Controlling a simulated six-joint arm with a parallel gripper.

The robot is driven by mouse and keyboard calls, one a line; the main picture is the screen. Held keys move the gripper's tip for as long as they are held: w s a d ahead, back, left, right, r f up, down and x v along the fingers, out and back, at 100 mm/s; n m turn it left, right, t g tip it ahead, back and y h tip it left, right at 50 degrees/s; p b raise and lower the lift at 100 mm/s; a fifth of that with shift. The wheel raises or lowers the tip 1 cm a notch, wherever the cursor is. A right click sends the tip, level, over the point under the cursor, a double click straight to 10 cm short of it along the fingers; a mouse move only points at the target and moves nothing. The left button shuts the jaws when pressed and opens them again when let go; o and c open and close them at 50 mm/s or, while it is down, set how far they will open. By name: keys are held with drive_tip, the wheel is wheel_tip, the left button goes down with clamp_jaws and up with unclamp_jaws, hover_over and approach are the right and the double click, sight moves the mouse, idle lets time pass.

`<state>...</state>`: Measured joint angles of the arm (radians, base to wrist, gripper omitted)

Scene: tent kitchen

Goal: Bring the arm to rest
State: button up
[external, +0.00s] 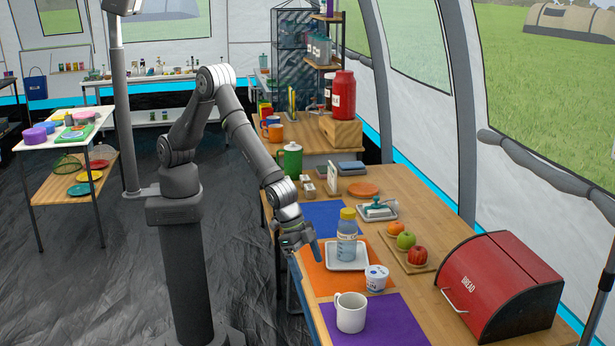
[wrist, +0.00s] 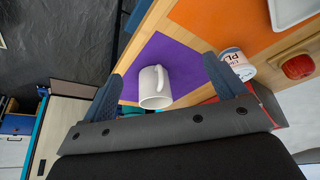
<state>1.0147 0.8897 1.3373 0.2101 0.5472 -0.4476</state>
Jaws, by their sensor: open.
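My gripper (external: 303,247) hangs over the front-left edge of the table, beside the orange mat, with its fingers pointing down and to the right. In the wrist view my gripper (wrist: 170,85) has its two fingers wide apart, with nothing between the tips. A white mug (external: 350,312) stands on the purple mat (external: 392,322) near the table's front. The mug also shows in the wrist view (wrist: 154,88), beyond the fingers and apart from them.
A bottle with a yellow cap (external: 347,236) stands on a white tray (external: 346,262) close to the right of my gripper. A yogurt cup (external: 376,279), a fruit board (external: 428,264) and a red bread box (external: 500,285) are further right. The floor left of the table (external: 245,290) is clear.

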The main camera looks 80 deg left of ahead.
drive_tip(key=w+f, duration=0.2)
drive_tip(key=w, duration=0.1)
drive_tip(key=w+f, duration=0.1)
drive_tip(key=w, duration=0.1)
drive_tip(key=shift+a, duration=0.4)
drive_tip(key=shift+s, duration=0.1)
drive_tip(key=s+d+r, duration=0.1)
drive_tip(key=s+r, duration=0.4)
drive_tip(key=s, duration=0.3)
drive_tip(key=w+d, duration=0.3)
drive_tip(key=w, duration=0.7)
drive_tip(key=shift+w+d+r, duration=0.15)
drive_tip(key=shift+d+r, duration=0.05)
drive_tip(key=shift+r, duration=0.1)
